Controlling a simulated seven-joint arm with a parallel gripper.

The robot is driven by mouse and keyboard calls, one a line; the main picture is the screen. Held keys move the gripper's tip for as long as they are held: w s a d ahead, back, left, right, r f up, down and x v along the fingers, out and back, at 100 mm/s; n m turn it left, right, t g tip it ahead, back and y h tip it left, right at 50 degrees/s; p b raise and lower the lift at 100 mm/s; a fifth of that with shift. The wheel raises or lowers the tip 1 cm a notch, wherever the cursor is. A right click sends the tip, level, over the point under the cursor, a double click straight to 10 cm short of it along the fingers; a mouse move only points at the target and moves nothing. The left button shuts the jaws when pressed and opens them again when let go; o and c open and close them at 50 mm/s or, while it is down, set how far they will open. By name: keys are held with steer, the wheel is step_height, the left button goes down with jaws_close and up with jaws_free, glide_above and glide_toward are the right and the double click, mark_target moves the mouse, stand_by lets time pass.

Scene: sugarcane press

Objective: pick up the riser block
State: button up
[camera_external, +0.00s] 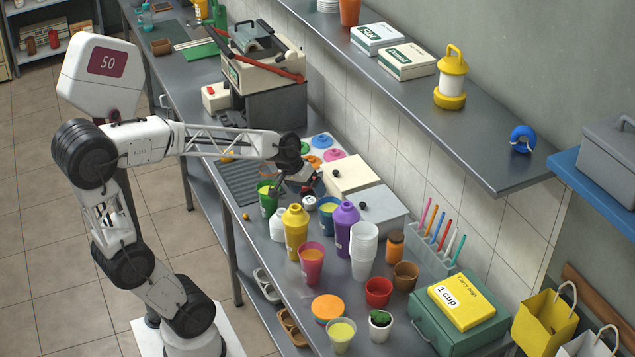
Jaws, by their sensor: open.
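My gripper (292,187) is over the steel counter, beside a green cup (267,203) and the cream lidded box (352,176). It is open; its fingertips are small and partly lost among the cups and bottles, and nothing clearly sits between them. I cannot tell for sure which thing is the riser block. A small brown block (162,46) lies at the far end of the counter, well away from my gripper. A white block-like box with a red top part (215,97) stands left of the press (264,75).
A yellow bottle (296,232), a purple bottle (346,230), stacked white cups (364,255) and a pink cup (312,265) crowd the counter in front of my gripper. A grey lidded box (379,212) stands to its right. A steel shelf (480,150) overhangs the back.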

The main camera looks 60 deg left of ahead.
steer(key=w+a+n+t, duration=0.1)
steer(key=w+a+n, duration=0.3)
steer(key=w+a, duration=0.45)
steer(key=w+a+f+n+t+y, duration=0.1)
steer(key=a+f+n, duration=0.2)
steer(key=a, duration=0.7)
steer(key=a+f+n+y, duration=0.1)
steer(key=a+f+n, duration=0.15)
steer(key=a, duration=0.65)
steer(key=w+a+f+n+t+y, duration=0.1)
steer(key=a+f+n, duration=0.15)
steer(key=a, duration=0.75)
steer(key=s+a+f+n+t+y, duration=0.1)
steer(key=s+a+f+n, duration=0.6)
steer(key=a, duration=0.3)
steer(key=s+a+f+n+t+y, duration=0.1)
steer(key=s+a+f+n+y, duration=0.1)
steer(key=s+a+f+n, duration=0.5)
steer(key=s+a+f+n+t+y, duration=0.1)
steer(key=s+a+f+n+t, duration=0.1)
steer(key=s+a+f+n, duration=0.5)
steer(key=shift+s+a+f+n+y, duration=0.15)
steer(key=shift+a+n, duration=0.4)
steer(key=shift+a, duration=1.1)
steer(key=shift+s+a+r+n+y, duration=0.15)
steer(key=shift+a+n, duration=0.4)
steer(key=shift+a, duration=1.1)
steer(key=shift+f, duration=0.1)
steer(key=shift+w, duration=0.1)
steer(key=shift+x, duration=1.2)
